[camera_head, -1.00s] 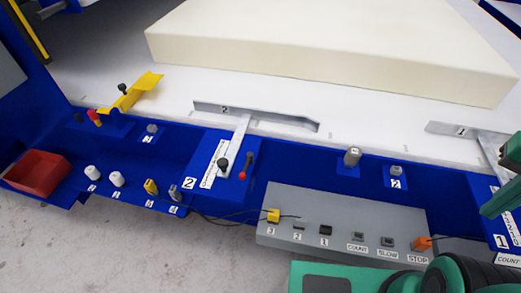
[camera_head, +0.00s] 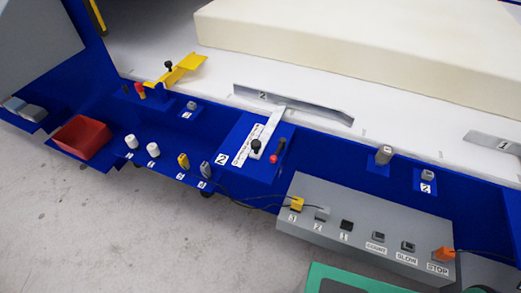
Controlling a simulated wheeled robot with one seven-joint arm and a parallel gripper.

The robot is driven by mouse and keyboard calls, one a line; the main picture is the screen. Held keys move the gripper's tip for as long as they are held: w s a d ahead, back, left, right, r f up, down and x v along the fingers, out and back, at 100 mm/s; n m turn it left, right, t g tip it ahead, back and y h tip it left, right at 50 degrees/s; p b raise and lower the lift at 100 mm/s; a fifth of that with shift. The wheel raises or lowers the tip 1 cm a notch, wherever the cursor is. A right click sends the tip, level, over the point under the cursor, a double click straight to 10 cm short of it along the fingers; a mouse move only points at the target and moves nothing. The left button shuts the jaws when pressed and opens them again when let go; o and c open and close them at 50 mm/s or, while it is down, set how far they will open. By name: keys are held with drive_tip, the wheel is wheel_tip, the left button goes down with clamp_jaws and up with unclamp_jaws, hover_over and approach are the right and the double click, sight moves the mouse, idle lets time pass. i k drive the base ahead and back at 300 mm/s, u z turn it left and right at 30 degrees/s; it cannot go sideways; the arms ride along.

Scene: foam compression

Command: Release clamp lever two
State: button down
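Clamp two has a grey bar (camera_head: 300,106) marked 2 lying along the white bed edge in front of the foam block (camera_head: 370,55). A pale arm (camera_head: 268,130) with a black knob runs from the bar onto the blue plate (camera_head: 240,125) labelled 2. Beside it, on the right, stands a small dark lever (camera_head: 278,150) with a red end at its lower tip. I cannot tell from this view whether it is locked. My gripper is not in view.
A grey control box (camera_head: 365,235) with plugs and buttons stands in front, to the right. A red bin (camera_head: 82,137) and a yellow bracket (camera_head: 180,70) are to the left. Several pegs (camera_head: 153,150) line the blue edge. Bare floor lies at lower left.

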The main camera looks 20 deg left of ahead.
sight(282, 141)
drive_tip(key=k, duration=0.65)
drive_tip(key=u, duration=0.65)
drive_tip(key=i, duration=1)
drive_tip(key=z, duration=0.05)
